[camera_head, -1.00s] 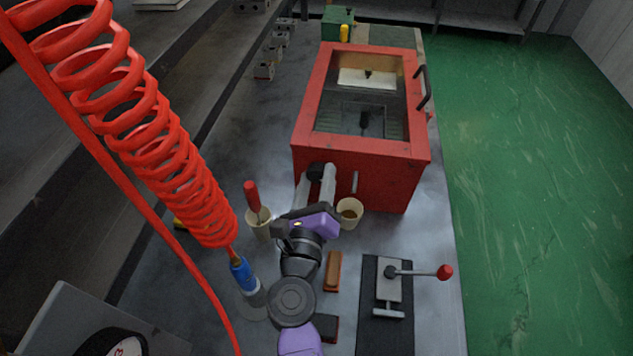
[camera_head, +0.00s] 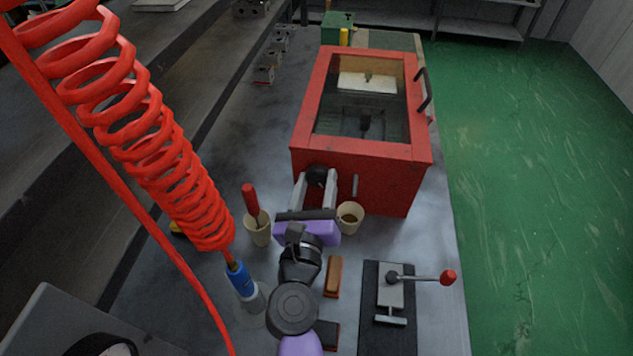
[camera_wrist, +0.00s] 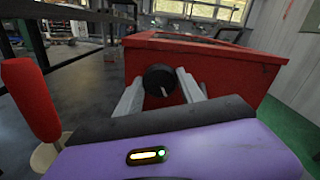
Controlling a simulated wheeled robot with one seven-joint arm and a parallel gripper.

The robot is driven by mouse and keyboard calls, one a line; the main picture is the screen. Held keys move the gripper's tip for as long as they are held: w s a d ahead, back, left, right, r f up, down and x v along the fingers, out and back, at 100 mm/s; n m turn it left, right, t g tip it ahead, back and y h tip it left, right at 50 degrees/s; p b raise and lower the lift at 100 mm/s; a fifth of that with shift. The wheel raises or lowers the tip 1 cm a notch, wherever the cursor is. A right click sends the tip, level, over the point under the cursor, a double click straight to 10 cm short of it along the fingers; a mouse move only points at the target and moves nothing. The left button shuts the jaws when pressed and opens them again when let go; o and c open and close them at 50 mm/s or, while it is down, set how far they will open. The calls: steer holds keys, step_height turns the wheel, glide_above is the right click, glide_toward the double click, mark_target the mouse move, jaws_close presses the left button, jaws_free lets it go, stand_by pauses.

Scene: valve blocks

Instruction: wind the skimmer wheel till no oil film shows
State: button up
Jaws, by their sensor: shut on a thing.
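The red box (camera_head: 385,176) with a glass lid stands on the bench. A black round wheel (camera_wrist: 159,80) with a pale mark on its face sits on its near side; it also shows in the head view (camera_head: 317,176). My gripper (camera_head: 317,180) has one finger on each side of this wheel and is shut on it. The wrist view shows the pale fingers (camera_wrist: 160,90) left and right of the wheel. Through the glass I see a dark interior with a small dark fitting (camera_head: 365,122). I cannot tell whether an oil film shows there.
A cup with a red-handled brush (camera_head: 258,228) stands left of my gripper, another cup (camera_head: 349,217) close on its right. A brown block (camera_head: 333,275) and a red-knobbed lever clamp (camera_head: 392,290) are nearer. A red coiled hose (camera_head: 165,130) hangs at left.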

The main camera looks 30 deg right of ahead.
steer(key=shift+d+f, duration=0.1)
steer(key=shift+f, duration=0.1)
steer(key=o, duration=1.3)
steer(key=shift+r, duration=0.1)
steer(key=shift+o, duration=0.2)
steer(key=b+v, duration=0.2)
steer(key=v, duration=0.6)
